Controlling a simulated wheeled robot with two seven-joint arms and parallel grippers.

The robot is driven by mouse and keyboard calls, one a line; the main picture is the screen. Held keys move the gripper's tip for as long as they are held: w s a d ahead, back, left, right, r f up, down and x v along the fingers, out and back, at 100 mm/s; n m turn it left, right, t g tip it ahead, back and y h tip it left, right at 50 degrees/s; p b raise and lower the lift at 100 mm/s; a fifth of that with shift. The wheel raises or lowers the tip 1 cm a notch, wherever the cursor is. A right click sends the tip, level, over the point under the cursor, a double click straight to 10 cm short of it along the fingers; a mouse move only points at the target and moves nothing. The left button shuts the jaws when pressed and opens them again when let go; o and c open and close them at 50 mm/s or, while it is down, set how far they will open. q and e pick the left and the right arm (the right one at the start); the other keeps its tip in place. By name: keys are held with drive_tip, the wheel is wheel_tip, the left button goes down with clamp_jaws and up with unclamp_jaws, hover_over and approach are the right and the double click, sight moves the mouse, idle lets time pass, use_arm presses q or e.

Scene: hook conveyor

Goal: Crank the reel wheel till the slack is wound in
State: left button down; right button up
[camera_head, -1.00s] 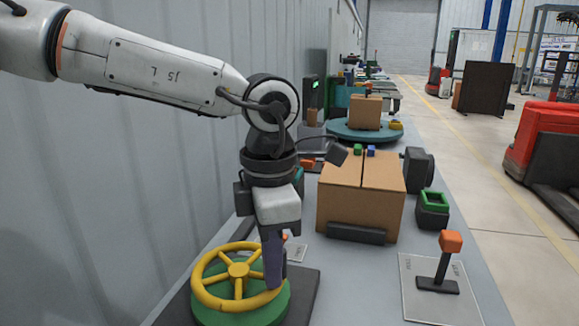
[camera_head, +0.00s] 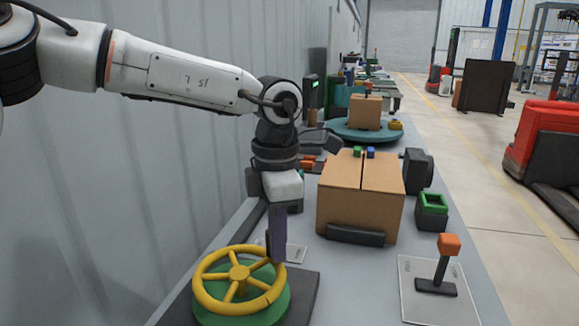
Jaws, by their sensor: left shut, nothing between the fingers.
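The yellow reel wheel (camera_head: 239,273) lies flat on a green round base (camera_head: 270,311) at the bottom of the head view. It has a rim, several spokes and a hub. My left gripper (camera_head: 278,258) comes down from above, pointing downward at the wheel's far right rim. Its fingers are shut with nothing between them. The fingertips are at the rim; I cannot tell if they touch it. The slack line is not visible. My right gripper is not in view.
A brown cardboard box (camera_head: 361,200) stands just right of my left gripper. An orange-topped lever (camera_head: 449,246) on a plate and a green-rimmed black cup (camera_head: 432,208) are further right. A grey wall (camera_head: 120,200) runs close along the left.

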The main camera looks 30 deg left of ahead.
sight(266, 249)
use_arm(q)
drive_tip(key=shift+w+a, duration=0.1)
drive_tip(key=shift+a, duration=0.05)
drive_tip(key=shift+w+a, duration=0.15)
drive_tip(key=shift+a, duration=0.15)
drive_tip(key=shift+w+a+r, duration=0.1)
drive_tip(key=shift+w+a, duration=0.15)
drive_tip(key=shift+a, duration=0.4)
drive_tip(key=shift+w+a+r, duration=0.1)
drive_tip(key=shift+w+a, duration=0.15)
drive_tip(key=shift+a, duration=0.4)
